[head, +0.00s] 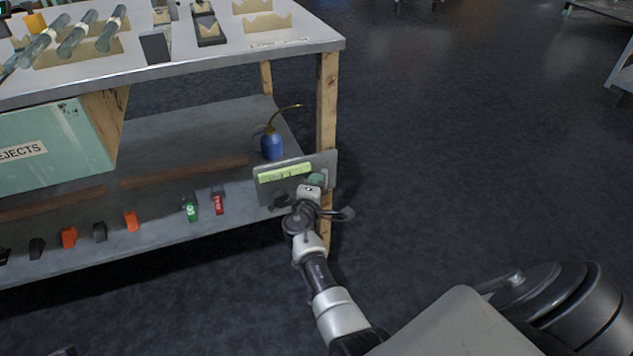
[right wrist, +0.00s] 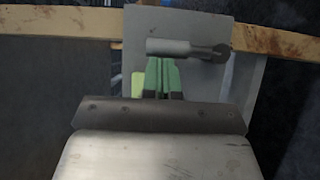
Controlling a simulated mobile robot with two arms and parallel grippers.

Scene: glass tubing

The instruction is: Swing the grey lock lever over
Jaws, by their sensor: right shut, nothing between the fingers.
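A grey plate (head: 325,161) with a yellow-green label (head: 285,172) is at the front right corner of the workbench, by its wooden leg. In the right wrist view, the grey lock lever (right wrist: 180,47) lies nearly level across the plate (right wrist: 190,18), with a darker round end at its right. My right gripper (right wrist: 165,75) is shut and empty, its green and black fingers together just below the lever's bar. I cannot tell whether they touch it. In the head view, my right gripper (head: 314,182) is at the plate and hides the lever. My left gripper is out of view.
A blue oil can (head: 272,143) stands on the lower shelf behind the plate. Green, red, orange and black clips (head: 131,221) line the shelf's front edge. A pale green rejects box (head: 45,150) hangs at left. Glass tubes (head: 75,38) lie on the bench top.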

